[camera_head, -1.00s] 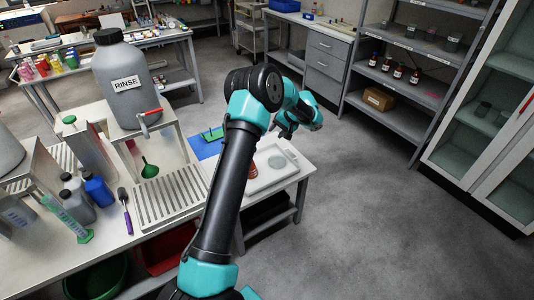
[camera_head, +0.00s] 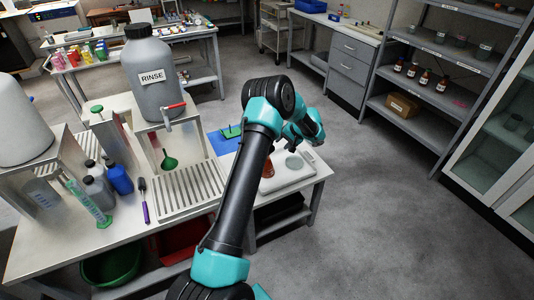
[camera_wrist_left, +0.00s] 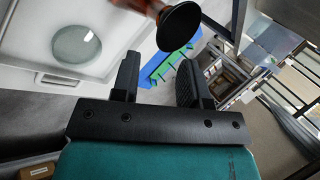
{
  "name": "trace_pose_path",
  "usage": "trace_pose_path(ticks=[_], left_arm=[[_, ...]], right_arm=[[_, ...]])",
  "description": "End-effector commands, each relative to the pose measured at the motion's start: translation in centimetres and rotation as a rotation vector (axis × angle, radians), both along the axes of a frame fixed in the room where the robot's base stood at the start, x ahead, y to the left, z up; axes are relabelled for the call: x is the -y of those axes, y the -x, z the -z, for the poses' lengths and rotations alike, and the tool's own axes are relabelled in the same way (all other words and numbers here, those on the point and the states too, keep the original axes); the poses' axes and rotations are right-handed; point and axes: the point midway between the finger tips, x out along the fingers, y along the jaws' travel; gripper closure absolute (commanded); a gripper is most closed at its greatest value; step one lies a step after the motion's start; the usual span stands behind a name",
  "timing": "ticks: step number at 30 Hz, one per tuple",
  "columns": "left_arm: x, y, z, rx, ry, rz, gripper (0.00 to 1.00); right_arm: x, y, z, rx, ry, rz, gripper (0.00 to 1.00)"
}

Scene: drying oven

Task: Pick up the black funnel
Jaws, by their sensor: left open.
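In the left wrist view, a dark, round-mouthed funnel (camera_wrist_left: 181,24), which looks like the black funnel, is at the top, just beyond the fingers. It adjoins an orange-brown object (camera_wrist_left: 142,6); I cannot tell how the two are joined. In the head view a small red-brown object (camera_head: 268,169) stands at the tray's left side, partly behind my arm; the black funnel cannot be made out there. My left gripper (camera_wrist_left: 158,76) is open and empty, its fingers apart from the funnel. It also shows in the head view (camera_head: 291,146), above the tray's back edge. My right gripper is out of view.
A white tray (camera_head: 302,178) holds a round glass dish (camera_head: 294,162). A blue mat (camera_head: 222,146) with a green rack lies behind. A slotted metal drainer (camera_head: 182,196) is left of my arm.

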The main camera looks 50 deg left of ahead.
Motion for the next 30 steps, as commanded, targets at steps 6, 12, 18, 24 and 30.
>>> trace_pose_path(ticks=[6,12,18,24,30], left_arm=[[-1.4,0.8,2.3,-0.001,0.000,-0.001,0.59],[-1.5,0.8,2.5,0.001,-0.001,0.000,0.59],[-1.6,0.9,2.5,0.000,0.000,0.000,0.59],[-2.7,1.6,4.0,0.000,0.000,-0.001,0.59],[-4.0,2.4,6.1,-0.001,0.000,-0.001,0.59]], right_arm=[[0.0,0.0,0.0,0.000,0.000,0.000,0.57],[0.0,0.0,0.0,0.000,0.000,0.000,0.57],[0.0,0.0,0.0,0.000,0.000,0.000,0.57],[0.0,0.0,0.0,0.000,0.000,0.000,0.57],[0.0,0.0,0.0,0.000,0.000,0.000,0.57]])
